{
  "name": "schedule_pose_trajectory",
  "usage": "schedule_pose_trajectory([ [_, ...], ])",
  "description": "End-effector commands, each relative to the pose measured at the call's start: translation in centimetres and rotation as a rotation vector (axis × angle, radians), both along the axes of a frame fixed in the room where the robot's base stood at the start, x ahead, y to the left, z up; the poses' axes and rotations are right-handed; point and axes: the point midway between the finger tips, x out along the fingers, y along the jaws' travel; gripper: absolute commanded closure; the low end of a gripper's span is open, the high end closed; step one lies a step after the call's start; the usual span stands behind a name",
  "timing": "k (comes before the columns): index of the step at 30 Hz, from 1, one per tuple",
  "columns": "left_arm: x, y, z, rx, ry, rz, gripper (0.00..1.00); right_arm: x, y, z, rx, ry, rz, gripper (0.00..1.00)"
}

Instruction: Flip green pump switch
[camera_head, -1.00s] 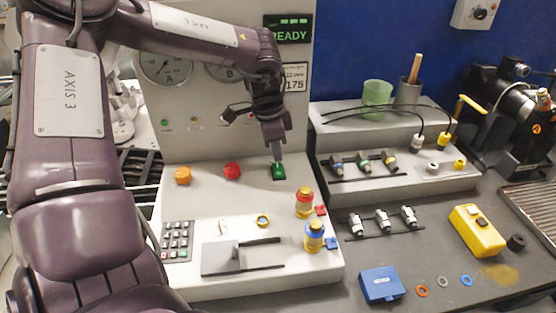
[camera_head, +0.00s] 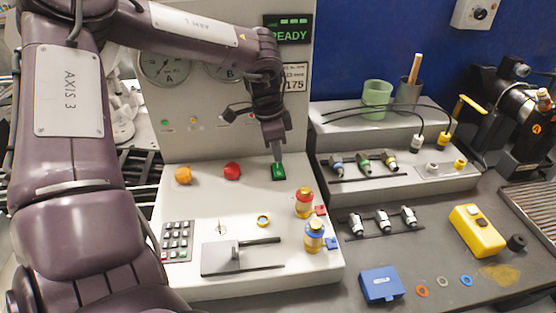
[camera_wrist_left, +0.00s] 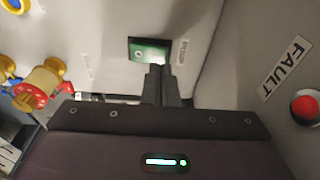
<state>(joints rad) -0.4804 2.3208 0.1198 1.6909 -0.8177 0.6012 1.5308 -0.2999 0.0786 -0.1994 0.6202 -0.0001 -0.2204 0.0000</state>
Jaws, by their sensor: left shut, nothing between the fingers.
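The green pump switch (camera_head: 278,172) is a green rocker in a dark frame on the sloped grey panel, right of a red knob. My left gripper (camera_head: 277,157) points down at it from above, its shut fingertips at the switch's upper edge. In the left wrist view the switch (camera_wrist_left: 150,52) lies just beyond the shut fingers (camera_wrist_left: 160,72), which hide its lower right part. I cannot tell whether the tips touch it. My right gripper is not in view.
An orange knob (camera_head: 183,175) and a red knob (camera_head: 232,171) stand left of the switch. Red-topped (camera_head: 304,202) and blue-topped (camera_head: 314,236) brass valves stand in front. The upright gauge panel is close behind; a red FAULT light (camera_wrist_left: 305,107) shows in the wrist view.

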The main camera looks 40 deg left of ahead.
Motion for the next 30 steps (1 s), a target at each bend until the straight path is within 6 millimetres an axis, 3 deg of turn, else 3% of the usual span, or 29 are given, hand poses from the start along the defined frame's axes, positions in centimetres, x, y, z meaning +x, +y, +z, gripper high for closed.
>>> schedule_pose_trajectory([
  [30, 0.00, 0.00, -0.82, 0.000, 0.000, 0.000, 1.00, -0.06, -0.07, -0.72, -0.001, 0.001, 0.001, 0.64],
])
